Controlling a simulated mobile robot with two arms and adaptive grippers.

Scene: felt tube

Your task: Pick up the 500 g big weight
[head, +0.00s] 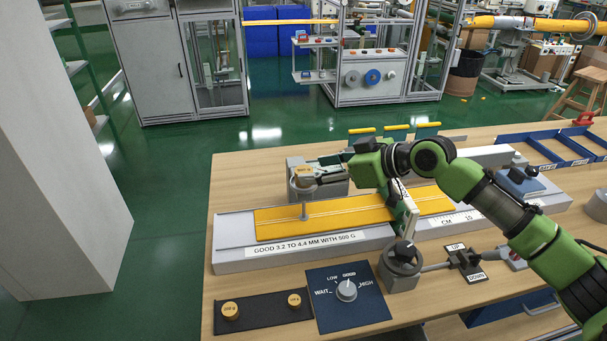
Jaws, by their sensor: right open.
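The big weight (230,310) is a short brass disc with a dark marking on top, too small to read surely. It lies at the left end of a black mat (262,318) at the table's front left. A smaller brass weight (294,300) lies at the mat's right end. My right gripper (318,172) is open above the test bench, beside the round top of the upright rod (304,207). It is well behind and to the right of the big weight. I cannot tell whether it touches the rod's top. My left gripper is not in view.
The yellow felt strip (345,214) lies on the grey bench (232,228), between gripper and weights. A blue dial panel (347,297) is right of the mat, with a black-knobbed block (402,262) beyond it. Blue trays (540,147) stand back right. Space above the weights is free.

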